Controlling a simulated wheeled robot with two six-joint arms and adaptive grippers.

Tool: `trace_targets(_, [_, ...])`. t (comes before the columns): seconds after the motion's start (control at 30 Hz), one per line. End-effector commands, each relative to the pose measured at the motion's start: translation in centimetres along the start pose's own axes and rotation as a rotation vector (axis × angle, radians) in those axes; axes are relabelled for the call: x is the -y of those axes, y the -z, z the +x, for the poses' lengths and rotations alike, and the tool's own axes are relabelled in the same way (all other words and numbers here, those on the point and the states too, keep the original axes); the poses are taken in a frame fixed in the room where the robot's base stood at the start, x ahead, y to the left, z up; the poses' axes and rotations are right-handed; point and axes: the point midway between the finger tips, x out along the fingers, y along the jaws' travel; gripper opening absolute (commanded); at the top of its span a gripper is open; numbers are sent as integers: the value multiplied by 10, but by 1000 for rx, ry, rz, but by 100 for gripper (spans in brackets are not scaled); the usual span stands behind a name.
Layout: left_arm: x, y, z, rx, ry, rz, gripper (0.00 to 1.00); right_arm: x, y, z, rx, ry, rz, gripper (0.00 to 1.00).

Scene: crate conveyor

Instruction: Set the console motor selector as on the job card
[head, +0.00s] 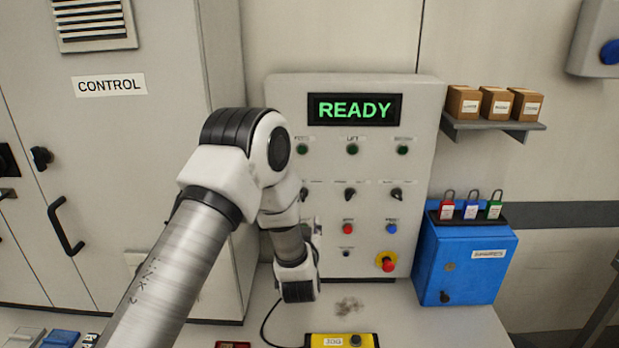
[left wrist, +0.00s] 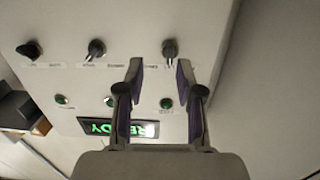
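The grey console (head: 325,130) stands against the wall with a green READY display (head: 355,109). A row of black selector knobs crosses its middle: the middle knob (head: 350,194) and right knob (head: 396,194) show clearly. The left knob is partly hidden by my arm in the head view. Knob labels are too blurred to read, so I cannot tell which is the motor selector. My left gripper (left wrist: 159,68) is open and empty, facing the console. In the left wrist view, upside down, the end knob (left wrist: 170,48) appears between its fingertips, apart from them. No readable job card shows.
A red emergency button (head: 387,263) sits low on the console. A blue lockout box (head: 462,265) with padlocks stands right. A yellow JOG pendant (head: 341,340) lies on the table in front. The control cabinet (head: 110,130) stands left. Small boxes sit on a wall shelf (head: 493,126).

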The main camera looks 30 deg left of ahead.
Motion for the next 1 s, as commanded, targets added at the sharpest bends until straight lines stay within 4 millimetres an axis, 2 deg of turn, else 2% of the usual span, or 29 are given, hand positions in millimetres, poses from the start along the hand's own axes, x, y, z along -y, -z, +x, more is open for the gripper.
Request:
trace_targets(0.03, [4, 22, 5, -43, 22, -13, 36, 0, -1, -6, 1, 0, 0, 40])
trace_targets(0.13, [7, 36, 14, -79, 40, -22, 36, 0, -1, -9, 2, 0, 0, 40])
trace_targets(0.5, [9, 39, 76, -76, 37, -19, 36, 0, 0, -32, 1, 0, 0, 40])
trace_targets(0.63, [9, 38, 86, -75, 36, -19, 36, 0, 0, -34, 1, 0, 0, 40])
trace_targets(0.83, [9, 37, 86, -74, 36, -19, 36, 0, 0, -33, 1, 0, 0, 40])
trace_targets(0.93, [9, 37, 86, -74, 36, -19, 1, 0, 0, -33, 1, 0, 0, 40])
trace_targets(1.0, [9, 37, 86, -74, 35, -19, 0, 0, 0, -33, 1, 0, 0, 40])
